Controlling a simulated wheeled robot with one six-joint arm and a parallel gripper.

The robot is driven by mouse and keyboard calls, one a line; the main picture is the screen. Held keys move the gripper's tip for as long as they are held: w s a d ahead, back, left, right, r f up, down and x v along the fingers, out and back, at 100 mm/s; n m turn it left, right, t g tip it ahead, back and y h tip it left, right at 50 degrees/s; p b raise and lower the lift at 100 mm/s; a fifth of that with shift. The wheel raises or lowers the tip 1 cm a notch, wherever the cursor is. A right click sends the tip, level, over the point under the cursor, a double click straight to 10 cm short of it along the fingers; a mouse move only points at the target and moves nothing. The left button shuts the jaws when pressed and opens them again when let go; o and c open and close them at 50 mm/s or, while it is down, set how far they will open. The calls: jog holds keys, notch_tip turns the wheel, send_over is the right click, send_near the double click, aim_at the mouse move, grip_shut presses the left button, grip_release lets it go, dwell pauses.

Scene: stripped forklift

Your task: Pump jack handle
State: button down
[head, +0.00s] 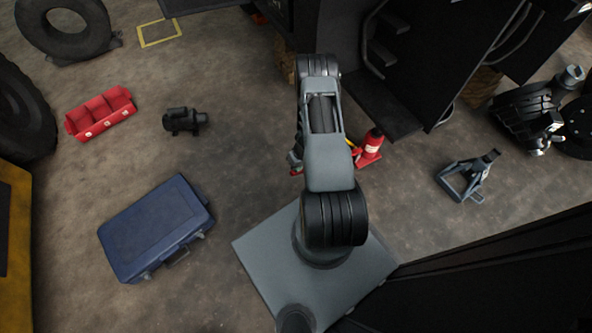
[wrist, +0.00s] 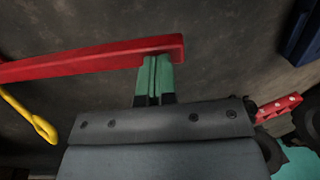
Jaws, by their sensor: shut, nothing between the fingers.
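A red bottle jack (head: 370,146) stands on the floor just right of my arm in the head view. A red bar (wrist: 90,61), which looks like the jack handle, runs in from the left edge of the wrist view and ends near the top middle. My gripper (wrist: 154,78) has green fingers pressed together with nothing between them. The fingertips are at the bar's free end and overlap its lower edge in the picture; I cannot tell whether they touch. In the head view my arm hides most of the handle and gripper.
A yellow hooked rod (wrist: 30,116) is left of the fingers. A blue case (head: 156,227), a red bin (head: 101,112) and a black motor (head: 184,121) lie left on the floor. The black forklift body (head: 385,105) is behind the jack.

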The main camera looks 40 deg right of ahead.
jog(key=shift+a+p+v, duration=0.2)
jog(key=shift+p+v, duration=0.1)
jog(key=shift+v, duration=0.7)
jog(key=shift+a+p+v, duration=0.25)
jog(key=shift+v, duration=0.75)
jog(key=shift+w+r, duration=0.1)
